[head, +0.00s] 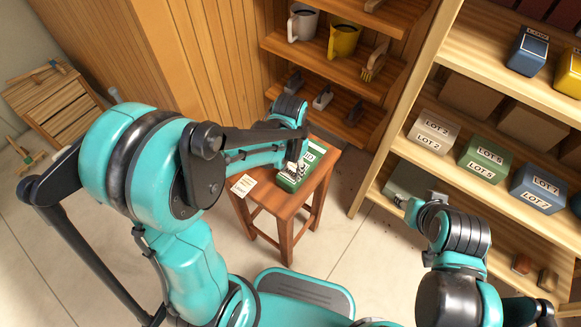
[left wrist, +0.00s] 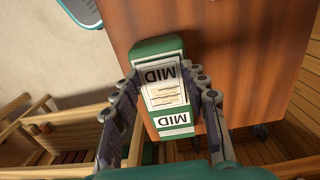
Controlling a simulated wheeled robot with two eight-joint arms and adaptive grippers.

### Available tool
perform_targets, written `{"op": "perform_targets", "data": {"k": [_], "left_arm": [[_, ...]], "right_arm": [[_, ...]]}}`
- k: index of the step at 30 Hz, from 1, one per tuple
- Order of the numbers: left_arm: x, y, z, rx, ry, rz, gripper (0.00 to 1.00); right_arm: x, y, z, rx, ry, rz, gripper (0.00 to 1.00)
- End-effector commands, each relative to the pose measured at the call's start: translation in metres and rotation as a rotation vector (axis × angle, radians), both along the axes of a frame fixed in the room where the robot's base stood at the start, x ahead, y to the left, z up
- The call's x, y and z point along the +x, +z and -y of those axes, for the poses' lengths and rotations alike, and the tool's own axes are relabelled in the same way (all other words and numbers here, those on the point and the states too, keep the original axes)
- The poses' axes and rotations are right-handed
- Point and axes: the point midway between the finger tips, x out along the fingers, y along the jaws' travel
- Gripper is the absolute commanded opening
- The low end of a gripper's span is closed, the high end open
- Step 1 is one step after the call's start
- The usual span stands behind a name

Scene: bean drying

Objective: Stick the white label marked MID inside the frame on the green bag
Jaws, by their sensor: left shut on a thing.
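The green bag (left wrist: 158,46) lies flat on the small wooden table; it also shows in the head view (head: 286,184), partly covered by my left gripper. A white label (left wrist: 163,85) marked MID, with ruled lines under the word, lies over the bag's face between my left fingertips. A second white panel (left wrist: 172,121) marked MID shows beside it on the bag. My left gripper (left wrist: 167,80), also in the head view (head: 294,172), is shut on the label, fingers at its two sides. I cannot tell whether the label touches the bag. My right gripper (head: 408,205) is near the shelf, its fingers unclear.
A white paper card (head: 243,185) lies on the wooden table (head: 274,200) beside the bag. Shelves at the right hold grey (head: 433,130), green (head: 485,157) and blue (head: 538,187) labelled boxes. Mugs (head: 343,40) and a brush (head: 374,62) stand on shelves behind.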

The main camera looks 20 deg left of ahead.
Motion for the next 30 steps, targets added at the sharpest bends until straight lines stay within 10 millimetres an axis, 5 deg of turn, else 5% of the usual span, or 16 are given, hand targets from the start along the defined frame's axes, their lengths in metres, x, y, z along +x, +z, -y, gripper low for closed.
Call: {"op": "perform_targets", "data": {"k": [7,8,10,22,30], "left_arm": [[0.0,-0.003,0.0,0.0,0.0,0.0,0.3],[0.0,-0.003,0.0,0.0,0.0,0.0,0.52],[0.0,-0.003,0.0,0.0,0.0,0.0,0.68],[0.0,0.003,0.0,0.0,0.0,0.0,0.68],[0.0,0.052,0.0,0.0,0.0,0.0,0.68]], "right_arm": [[0.0,-0.002,0.0,0.0,0.0,0.0,0.4],[0.0,-0.002,0.0,0.0,0.0,0.0,0.4],[0.0,-0.002,0.0,0.0,0.0,0.0,0.4],[0.0,-0.002,0.0,0.0,0.0,0.0,0.4],[0.0,-0.002,0.0,0.0,0.0,0.0,0.4]]}}
